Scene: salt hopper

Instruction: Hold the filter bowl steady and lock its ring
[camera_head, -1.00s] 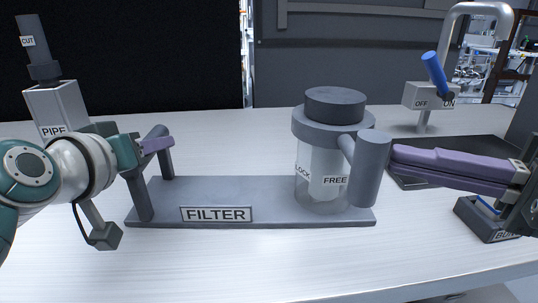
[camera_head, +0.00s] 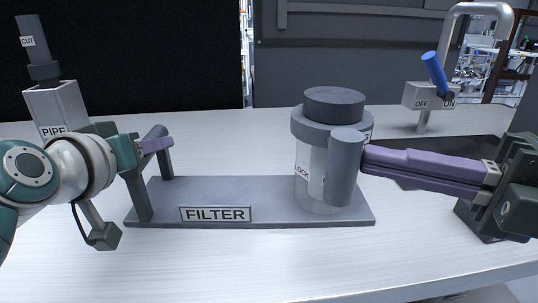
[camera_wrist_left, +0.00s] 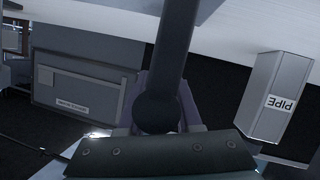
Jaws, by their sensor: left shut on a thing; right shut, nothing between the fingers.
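The filter bowl (camera_head: 311,171) is a pale translucent cylinder on the right of the grey base plate (camera_head: 270,190), which bears a FILTER label. Its grey ring (camera_head: 309,131) has a thick upright handle (camera_head: 345,168) at the front right. The handle covers the FREE label; the LOCK label shows just left of it. My left gripper (camera_head: 158,145) is shut on the plate's grey bar handle (camera_head: 148,188), also seen in the left wrist view (camera_wrist_left: 172,60). My right gripper (camera_head: 368,158) is shut and empty, its fingertips against the handle's right side.
A PIPE block (camera_head: 58,105) stands at the left. A blue ON/OFF lever (camera_head: 434,72) is at the back right. A dark mat (camera_head: 480,150) lies behind my right arm. The table in front of the plate is clear.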

